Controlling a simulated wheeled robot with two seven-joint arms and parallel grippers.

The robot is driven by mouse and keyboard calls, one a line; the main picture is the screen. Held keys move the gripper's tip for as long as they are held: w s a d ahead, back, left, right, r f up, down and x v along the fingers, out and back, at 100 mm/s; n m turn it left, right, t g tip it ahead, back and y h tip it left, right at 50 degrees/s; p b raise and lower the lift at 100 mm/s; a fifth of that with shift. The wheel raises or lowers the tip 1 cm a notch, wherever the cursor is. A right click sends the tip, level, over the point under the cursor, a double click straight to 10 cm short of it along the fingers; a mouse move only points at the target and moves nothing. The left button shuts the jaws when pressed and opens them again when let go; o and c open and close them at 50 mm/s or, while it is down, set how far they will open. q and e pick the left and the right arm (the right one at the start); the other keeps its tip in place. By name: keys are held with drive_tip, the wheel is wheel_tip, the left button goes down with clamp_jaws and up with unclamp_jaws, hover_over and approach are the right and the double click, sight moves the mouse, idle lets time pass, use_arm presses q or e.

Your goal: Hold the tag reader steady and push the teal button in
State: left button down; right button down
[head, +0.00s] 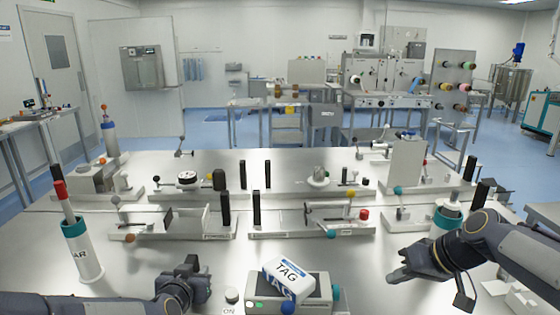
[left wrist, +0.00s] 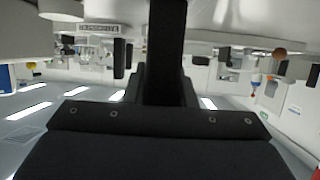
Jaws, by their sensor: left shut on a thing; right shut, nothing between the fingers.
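The tag reader (head: 316,288) is a grey box at the front middle of the bench in the head view. A teal button (head: 337,292) is on its right end. A white card marked TAG (head: 288,272) leans on its top, with a blue ball (head: 288,308) in front. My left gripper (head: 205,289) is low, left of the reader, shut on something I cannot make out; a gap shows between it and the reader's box. My right gripper (head: 392,276) is shut and empty, right of the teal button and apart from it. The left wrist view shows mostly dark gripper parts.
A white round knob (head: 232,295) above an ON label is between my left gripper and the reader. A teal-and-white cup (head: 80,245) with a red-topped stick stands at left. Fixtures (head: 310,221) line the bench behind. The bench between reader and right gripper is clear.

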use_arm(q)
drive_tip(key=shift+s+f, duration=0.15)
drive_tip(key=shift+f, duration=0.2)
drive_tip(key=c, duration=1.1)
unclamp_jaws()
drive_tip(key=shift+a+r, duration=0.1)
drive_tip(key=shift+r, duration=0.05)
drive_tip(key=shift+c, duration=0.2)
drive_tip(key=shift+r, duration=0.1)
drive_tip(key=v, duration=1.2)
drive_tip(key=shift+r, duration=0.15)
